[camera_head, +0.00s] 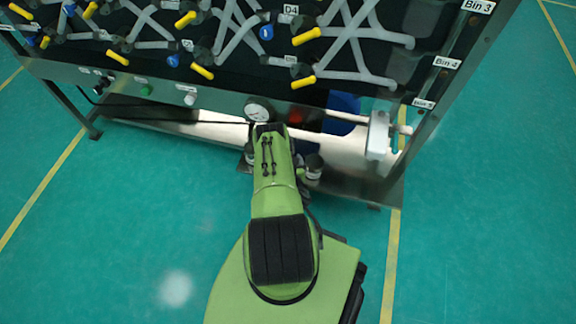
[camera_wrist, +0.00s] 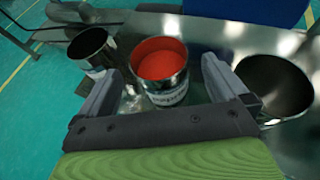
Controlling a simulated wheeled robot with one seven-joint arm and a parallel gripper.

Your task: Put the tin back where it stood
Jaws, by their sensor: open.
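A metal tin with a red top or red contents and a printed label (camera_wrist: 172,94) stands upright in the middle of the wrist view, on the metal shelf (camera_wrist: 203,32). My gripper (camera_wrist: 162,68) is open, with one finger to the left of this tin and one to the right. Gaps show between the tin and both fingers, and nothing is held. A dark-mouthed tin (camera_wrist: 92,50) stands beyond the left finger. A wider dark-mouthed vessel (camera_wrist: 272,86) is beside the right finger. In the head view my arm hides the gripper.
A blue container (camera_head: 342,112) stands on the rig's low shelf (camera_head: 220,130), near a red item (camera_head: 297,118). A small tin (camera_head: 313,167) is right of my arm. The panel with hoses and yellow valve handles (camera_head: 201,71) overhangs the shelf. Green floor is clear on both sides.

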